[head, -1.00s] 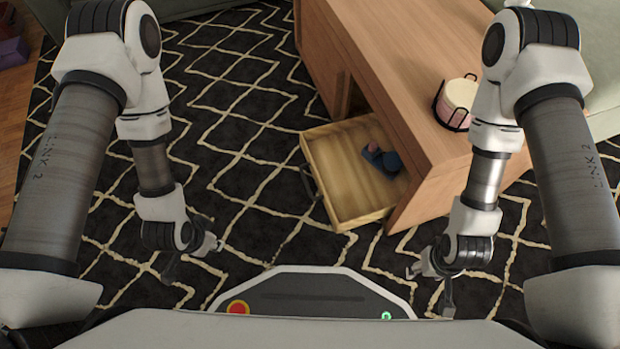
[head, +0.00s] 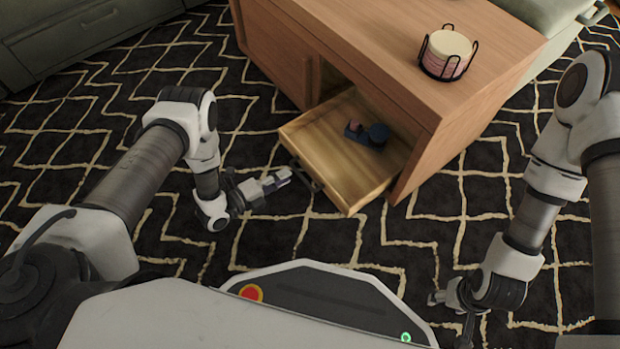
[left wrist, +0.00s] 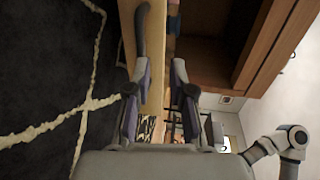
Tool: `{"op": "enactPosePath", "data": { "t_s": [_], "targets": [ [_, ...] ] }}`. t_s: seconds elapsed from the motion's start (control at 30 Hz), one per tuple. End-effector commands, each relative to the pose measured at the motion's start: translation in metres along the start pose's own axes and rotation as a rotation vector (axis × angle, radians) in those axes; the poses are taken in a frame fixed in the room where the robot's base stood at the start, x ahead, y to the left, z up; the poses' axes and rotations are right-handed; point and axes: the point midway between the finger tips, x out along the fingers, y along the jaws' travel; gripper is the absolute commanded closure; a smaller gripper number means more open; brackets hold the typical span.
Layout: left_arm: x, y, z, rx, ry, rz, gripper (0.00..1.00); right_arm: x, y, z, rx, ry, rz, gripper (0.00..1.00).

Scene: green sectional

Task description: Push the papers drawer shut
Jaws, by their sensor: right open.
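The papers drawer (head: 335,175) is a light wooden drawer pulled out of the low wooden cabinet (head: 420,150). Its dark handle (head: 304,176) is on the front face, and it also shows in the left wrist view (left wrist: 142,32). My left gripper (head: 285,178) is just in front of the drawer front, close to the handle; contact cannot be told. My right gripper (head: 445,303) is open and empty, low at the right, away from the drawer.
Small dark blue and pink items (head: 367,134) lie in the drawer. A wire holder with round coasters (head: 446,52) stands on the cabinet top. A black patterned rug (head: 200,70) covers the floor, clear left of the drawer. Green furniture (head: 80,35) stands at the back left.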

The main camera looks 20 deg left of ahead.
Motion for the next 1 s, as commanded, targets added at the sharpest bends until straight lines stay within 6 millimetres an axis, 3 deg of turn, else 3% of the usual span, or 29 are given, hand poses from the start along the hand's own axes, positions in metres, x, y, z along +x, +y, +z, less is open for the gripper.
{"op": "enactPosePath", "data": {
  "t_s": [0.03,0.17,0.6,0.87,0.9,0.97,1.0],
  "targets": [
    [-0.006,0.012,-0.004,-0.012,-0.001,0.016,0.78,0.003,0.0,-0.001,0.0,0.002,0.0,0.44],
    [-0.009,0.023,-0.011,-0.025,0.001,0.032,0.78,0.006,0.0,-0.001,0.0,0.002,0.0,0.44],
    [0.061,0.028,-0.011,-0.026,0.0,0.034,0.78,0.049,0.001,-0.006,0.001,0.016,0.002,0.44],
    [0.066,0.024,-0.011,-0.027,-0.001,0.035,0.78,0.048,0.001,-0.007,-0.001,0.019,0.002,0.44],
    [0.066,0.024,-0.011,-0.027,-0.001,0.035,0.81,0.048,0.001,-0.007,-0.001,0.019,0.002,0.44],
    [0.066,0.024,-0.011,-0.027,-0.001,0.035,1.0,0.048,0.001,-0.007,-0.001,0.019,0.002,0.44],
    [0.066,0.024,-0.011,-0.027,-0.001,0.035,1.0,0.048,0.001,-0.007,-0.001,0.019,0.002,0.44]
  ]
}}
